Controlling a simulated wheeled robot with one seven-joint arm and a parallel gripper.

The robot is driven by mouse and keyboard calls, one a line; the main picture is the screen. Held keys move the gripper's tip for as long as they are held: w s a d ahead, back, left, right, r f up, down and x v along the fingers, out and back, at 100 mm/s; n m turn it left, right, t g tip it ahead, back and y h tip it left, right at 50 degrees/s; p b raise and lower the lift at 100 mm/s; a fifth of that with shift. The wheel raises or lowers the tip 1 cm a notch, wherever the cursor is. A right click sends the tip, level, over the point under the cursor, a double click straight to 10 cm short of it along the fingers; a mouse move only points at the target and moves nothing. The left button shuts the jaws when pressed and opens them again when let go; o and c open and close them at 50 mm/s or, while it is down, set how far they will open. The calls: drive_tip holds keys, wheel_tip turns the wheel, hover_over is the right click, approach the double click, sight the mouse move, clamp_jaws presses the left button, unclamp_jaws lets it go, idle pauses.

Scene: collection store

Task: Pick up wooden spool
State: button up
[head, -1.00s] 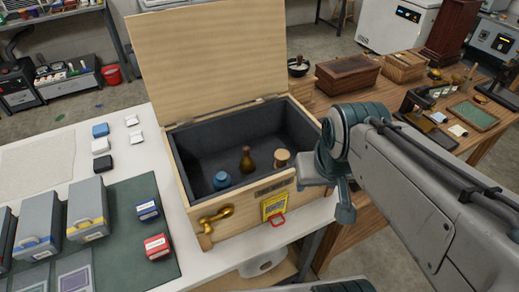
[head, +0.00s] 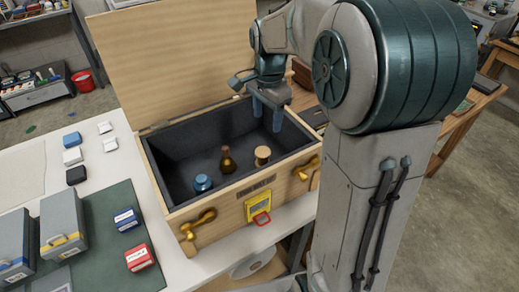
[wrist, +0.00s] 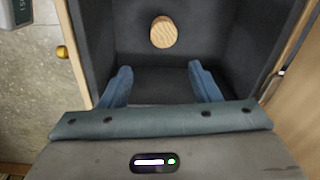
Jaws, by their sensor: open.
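The wooden spool (head: 262,155) stands inside the open wooden chest (head: 243,207), near its front wall and towards the right end. In the wrist view the spool (wrist: 163,32) shows its pale round top, beyond the fingertips and roughly centred between them. My gripper (head: 267,117) hangs over the right end of the chest with its blue fingers pointing down. The fingers (wrist: 160,80) are apart with nothing between them, and the spool is clear of both.
A brown bottle (head: 228,160) and a blue jar (head: 203,184) stand left of the spool in the chest. The raised lid (head: 180,60) stands behind. Boxes (head: 138,257) lie on the table at left.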

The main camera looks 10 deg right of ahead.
sight(263, 152)
drive_tip(key=shift+m, duration=0.5)
drive_tip(key=f, duration=0.3)
drive_tip(key=w+f, duration=0.1)
drive_tip(key=f, duration=0.2)
drive_tip(key=f+p, duration=0.1)
drive_tip(key=f, duration=0.2)
drive_tip(key=shift+w+f, duration=0.15)
drive_tip(key=shift+f, duration=0.05)
drive_tip(key=f, duration=0.1)
drive_tip(key=f+p, duration=0.1)
drive_tip(key=a+f, duration=0.1)
drive_tip(key=f, duration=0.1)
drive_tip(key=shift+s+p, duration=0.3)
drive_tip(key=shift+f, duration=0.65)
drive_tip(key=c, duration=0.8)
